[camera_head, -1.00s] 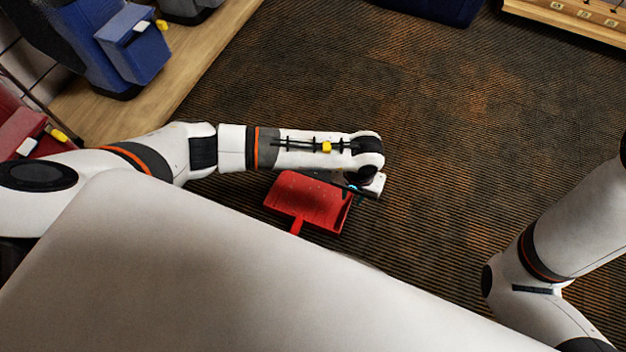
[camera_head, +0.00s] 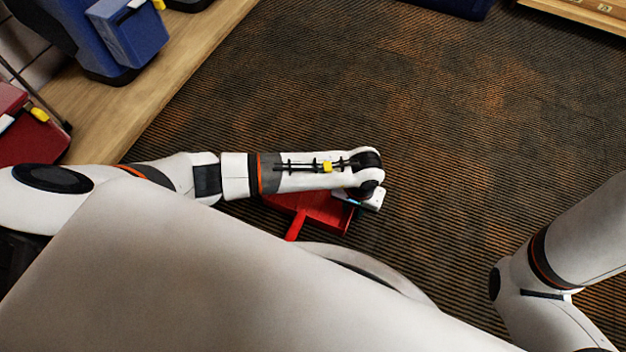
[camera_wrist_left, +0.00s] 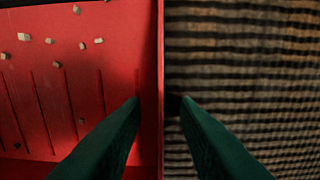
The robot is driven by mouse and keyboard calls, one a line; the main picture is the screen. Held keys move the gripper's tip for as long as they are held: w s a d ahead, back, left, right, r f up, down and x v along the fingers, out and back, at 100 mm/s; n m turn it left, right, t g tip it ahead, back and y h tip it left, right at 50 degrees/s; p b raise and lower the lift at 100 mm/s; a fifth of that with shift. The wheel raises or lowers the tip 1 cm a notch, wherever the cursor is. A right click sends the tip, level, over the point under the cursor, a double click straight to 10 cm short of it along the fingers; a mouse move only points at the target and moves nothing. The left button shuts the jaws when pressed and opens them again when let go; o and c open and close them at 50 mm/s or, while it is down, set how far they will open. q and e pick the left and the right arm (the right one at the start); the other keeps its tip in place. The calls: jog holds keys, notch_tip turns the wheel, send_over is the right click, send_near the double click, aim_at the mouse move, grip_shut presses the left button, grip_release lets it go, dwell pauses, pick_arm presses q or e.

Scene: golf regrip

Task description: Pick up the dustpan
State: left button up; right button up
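The red dustpan (camera_head: 318,212) lies on the carpet below my left wrist in the head view, with its handle toward my body. My left forearm hides part of it. In the left wrist view, the dustpan (camera_wrist_left: 60,55) fills the left half, with several small tan bits in its ribbed pan. My left gripper (camera_wrist_left: 160,101) is open. Its two green fingers sit either side of the dustpan's side wall, one over the pan and one over the carpet, with a gap between them. My right arm shows at the right of the head view, but its gripper is out of view.
The striped brown carpet (camera_head: 450,120) is clear beyond and right of the dustpan. A wooden ledge (camera_head: 150,100) with blue bags (camera_head: 130,35) stands at upper left, and a red bag (camera_head: 30,138) is at the left edge. A wooden piece (camera_head: 590,12) is at upper right.

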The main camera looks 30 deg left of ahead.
pick_arm(q)
grip_shut()
dwell(0.3)
